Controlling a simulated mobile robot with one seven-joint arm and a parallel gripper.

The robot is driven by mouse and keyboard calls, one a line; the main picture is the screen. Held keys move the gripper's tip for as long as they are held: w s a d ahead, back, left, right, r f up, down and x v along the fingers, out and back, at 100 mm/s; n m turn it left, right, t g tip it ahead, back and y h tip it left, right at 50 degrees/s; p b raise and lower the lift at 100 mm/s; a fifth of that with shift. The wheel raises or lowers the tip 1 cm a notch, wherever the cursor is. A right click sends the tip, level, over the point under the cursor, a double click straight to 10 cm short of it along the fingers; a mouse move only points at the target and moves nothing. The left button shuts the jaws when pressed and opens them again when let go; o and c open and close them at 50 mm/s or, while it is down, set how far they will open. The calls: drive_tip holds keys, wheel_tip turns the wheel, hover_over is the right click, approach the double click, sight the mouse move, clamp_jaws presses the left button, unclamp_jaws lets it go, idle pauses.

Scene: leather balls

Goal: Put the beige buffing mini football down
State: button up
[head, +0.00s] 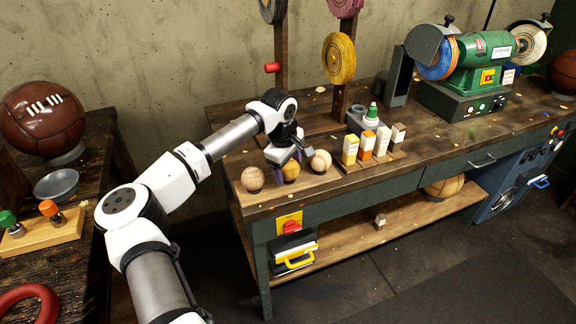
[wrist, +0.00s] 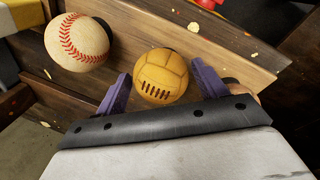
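The beige buffing mini football (head: 290,172), tan-yellow with dark laces, is at the front left of the workbench, between two other balls.
A red-stitched baseball (wrist: 77,42) lies beside it. In the head view, balls stand left (head: 252,178) and right (head: 320,160) of it. Small boxes (head: 366,145) and a green grinder (head: 483,58) stand farther right. The bench's front edge is close.

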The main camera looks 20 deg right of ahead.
drive_tip(key=shift+o, duration=0.7)
drive_tip(key=shift+r, duration=0.1)
drive_tip(key=shift+r, duration=0.2)
wheel_tip(320, 180, up, 12)
drive_tip(key=s+a+b, duration=0.1)
drive_tip(key=a, duration=0.1)
drive_tip(key=shift+s+b, duration=0.2)
drive_tip(key=shift+b, duration=0.1)
drive_tip(key=shift+d+f, duration=0.1)
